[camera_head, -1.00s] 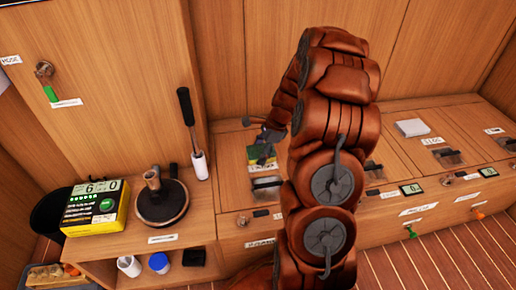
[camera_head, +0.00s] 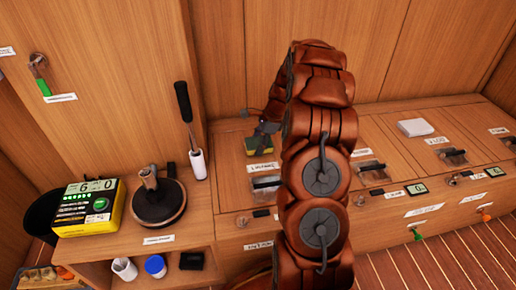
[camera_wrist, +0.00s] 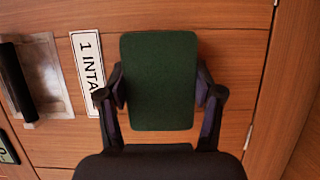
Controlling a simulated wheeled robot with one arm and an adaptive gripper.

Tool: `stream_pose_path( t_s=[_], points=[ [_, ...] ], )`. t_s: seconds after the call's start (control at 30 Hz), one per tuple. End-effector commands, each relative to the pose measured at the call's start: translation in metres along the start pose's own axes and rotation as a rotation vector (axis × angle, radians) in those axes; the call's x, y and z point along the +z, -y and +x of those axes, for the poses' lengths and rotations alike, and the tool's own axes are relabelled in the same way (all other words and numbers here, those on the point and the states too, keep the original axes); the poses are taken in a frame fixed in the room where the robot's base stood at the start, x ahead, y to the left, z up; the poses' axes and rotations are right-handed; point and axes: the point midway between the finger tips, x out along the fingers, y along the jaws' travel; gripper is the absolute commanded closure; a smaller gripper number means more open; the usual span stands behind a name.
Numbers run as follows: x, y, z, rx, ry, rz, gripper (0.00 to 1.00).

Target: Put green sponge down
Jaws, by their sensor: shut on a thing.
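The green sponge (camera_wrist: 158,80) is a dark green rounded rectangle in the wrist view. My gripper (camera_wrist: 163,98) is shut on it, one finger on each long side. Behind the sponge is a wooden locker lid, with a label reading "1 INTA..." (camera_wrist: 88,75) partly covered at its left. In the head view the sponge (camera_head: 259,146) shows green and yellow beside the dark gripper (camera_head: 266,130), over the leftmost locker lid. My arm hides part of the gripper there. I cannot tell whether the sponge touches the lid.
A recessed latch (camera_wrist: 32,75) lies left of the label. A yellow and black box (camera_head: 90,207), a round dark winch (camera_head: 158,200) and an upright brush with a white holder (camera_head: 197,164) stand on the left counter. A white block (camera_head: 415,127) lies on a right-hand lid.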

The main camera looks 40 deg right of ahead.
Motion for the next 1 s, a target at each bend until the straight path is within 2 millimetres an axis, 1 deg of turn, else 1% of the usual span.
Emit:
stream_pose_path(
  t_s=[0.03,0.07,0.3,0.47,0.5,0.7,1.0],
  points=[
    [-0.0033,-0.0001,0.0076,0.0,0.0,0.001,0.67],
    [-0.0036,0.0,0.0083,0.0,0.0,0.0,0.67],
    [-0.003,0.0,0.0066,0.0,0.0,0.0,0.67],
    [-0.0036,-0.0002,0.0089,0.001,0.001,0.0,0.67],
    [-0.004,-0.0001,0.0094,0.0,0.0,0.0,0.3],
    [-0.0041,-0.0001,0.0096,0.0,0.0,-0.001,0.09],
    [-0.0041,-0.0001,0.0095,0.0,0.0,-0.001,0.09]
  ],
)
